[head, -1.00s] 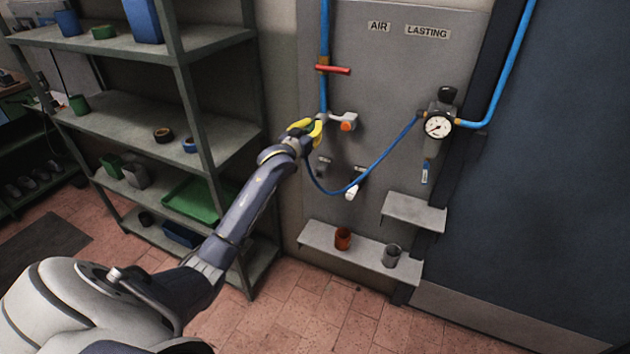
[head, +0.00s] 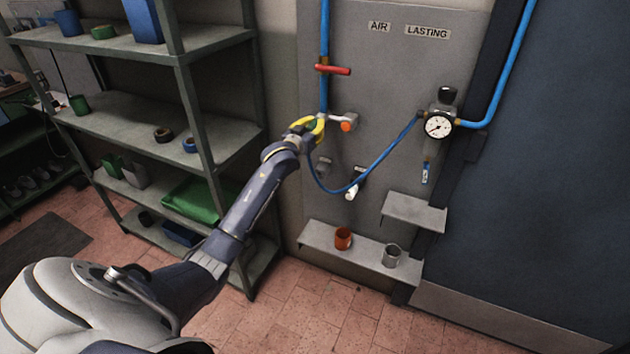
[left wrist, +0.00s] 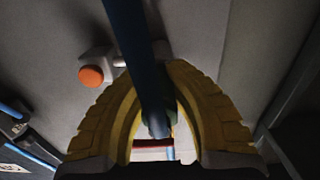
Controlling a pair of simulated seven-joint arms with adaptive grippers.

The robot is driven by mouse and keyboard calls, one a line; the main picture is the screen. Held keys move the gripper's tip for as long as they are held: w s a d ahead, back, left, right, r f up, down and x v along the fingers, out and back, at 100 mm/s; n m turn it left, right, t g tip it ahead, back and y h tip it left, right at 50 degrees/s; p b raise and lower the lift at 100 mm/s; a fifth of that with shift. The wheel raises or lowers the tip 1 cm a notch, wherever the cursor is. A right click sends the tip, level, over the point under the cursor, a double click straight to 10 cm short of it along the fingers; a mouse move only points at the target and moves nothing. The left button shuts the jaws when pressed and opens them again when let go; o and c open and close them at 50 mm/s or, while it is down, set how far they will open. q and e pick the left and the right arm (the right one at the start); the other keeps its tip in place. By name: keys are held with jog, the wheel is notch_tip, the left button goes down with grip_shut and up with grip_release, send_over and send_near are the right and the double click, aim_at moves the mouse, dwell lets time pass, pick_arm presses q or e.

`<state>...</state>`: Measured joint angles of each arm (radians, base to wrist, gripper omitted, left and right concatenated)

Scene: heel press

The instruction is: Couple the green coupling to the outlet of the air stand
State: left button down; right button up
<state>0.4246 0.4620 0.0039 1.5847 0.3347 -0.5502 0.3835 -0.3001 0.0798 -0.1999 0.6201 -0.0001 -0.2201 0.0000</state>
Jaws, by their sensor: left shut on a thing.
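My left gripper (head: 318,126) has yellow fingers and is shut at the end of the blue hose, just below the lower end of the blue air pipe (head: 324,60). In the left wrist view the fingers (left wrist: 165,125) close around a dark part with a trace of green, the green coupling (left wrist: 173,120), mostly hidden by the hose (left wrist: 128,40). An outlet fitting with an orange end (head: 347,126) is right beside the fingertips; it also shows in the left wrist view (left wrist: 91,76). I cannot tell whether coupling and outlet touch. My right gripper is out of view.
The hose (head: 385,160) loops down and up to the gauge (head: 438,125). A red lever (head: 333,69) is above the gripper. A ledge (head: 318,236) holds an orange cup (head: 343,238) and a grey cup (head: 391,255).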

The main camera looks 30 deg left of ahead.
pick_arm(q)
jog(key=c, duration=1.3)
grip_release()
jog(key=shift+c, duration=0.2)
